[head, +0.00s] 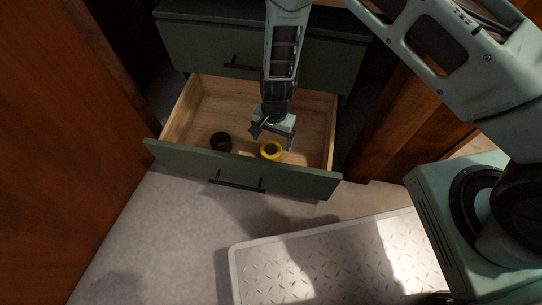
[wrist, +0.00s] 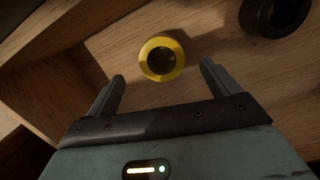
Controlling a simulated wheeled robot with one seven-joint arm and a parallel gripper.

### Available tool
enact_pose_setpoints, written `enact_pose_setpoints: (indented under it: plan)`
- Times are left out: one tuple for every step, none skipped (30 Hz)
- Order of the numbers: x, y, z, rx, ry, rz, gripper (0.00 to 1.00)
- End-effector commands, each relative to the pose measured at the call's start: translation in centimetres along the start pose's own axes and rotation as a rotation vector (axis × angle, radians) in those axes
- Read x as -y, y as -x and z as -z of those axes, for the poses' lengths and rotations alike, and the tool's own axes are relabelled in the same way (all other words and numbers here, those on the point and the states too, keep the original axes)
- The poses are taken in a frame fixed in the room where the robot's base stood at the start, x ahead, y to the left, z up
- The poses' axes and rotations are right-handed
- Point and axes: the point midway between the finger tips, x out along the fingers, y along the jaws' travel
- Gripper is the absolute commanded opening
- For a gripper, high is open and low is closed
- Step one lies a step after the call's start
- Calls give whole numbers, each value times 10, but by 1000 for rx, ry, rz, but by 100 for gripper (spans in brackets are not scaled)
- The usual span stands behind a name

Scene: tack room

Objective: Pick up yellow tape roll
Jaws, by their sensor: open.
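The yellow tape roll (head: 271,150) lies flat on the wooden floor of an open drawer (head: 318,125), near its front panel. In the wrist view the yellow tape roll (wrist: 162,60) shows its round hole and sits just beyond the fingertips, roughly centred between them. My gripper (head: 272,137) is inside the drawer space, close to the roll and behind it in the head view. In the wrist view my gripper (wrist: 163,70) has its two fingers spread wide, with nothing between them. I cannot tell the exact height of the fingers above the drawer floor.
A black roll (head: 221,141) lies left of the yellow one in the drawer; it also shows in the wrist view (wrist: 275,14). The green drawer front (head: 296,181) and wooden side walls surround them. A metal tread plate (head: 310,268) lies on the floor. Wooden panels stand at both sides.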

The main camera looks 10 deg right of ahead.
Motion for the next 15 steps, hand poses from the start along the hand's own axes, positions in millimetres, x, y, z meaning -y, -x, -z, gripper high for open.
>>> enact_pose_setpoints:
  plan:
    - [0, -11, 1, 0, 0, 1, 88]
    - [1, -14, 1, -1, 0, 1, 88]
    - [1, -17, 0, -1, 0, 1, 88]
    - [1, -18, 0, -1, 0, 2, 88]
    - [1, -19, 0, -1, -1, 2, 88]
    - [1, -20, 0, -1, -1, 2, 88]
    - [1, -21, 0, -1, 0, 2, 88]
    - [1, -22, 0, -1, 0, 2, 88]
    - [1, -23, 0, -1, 0, 2, 88]
    - [1, -25, 0, -1, 0, 2, 88]
    - [1, -27, 1, -1, 0, 1, 88]
    - [1, -31, 1, 0, 0, 1, 88]
    - [1, -35, 2, 0, 0, 1, 88]
    - [1, -38, 2, 0, 0, 1, 88]
    - [2, -44, 2, 0, 0, 1, 88]
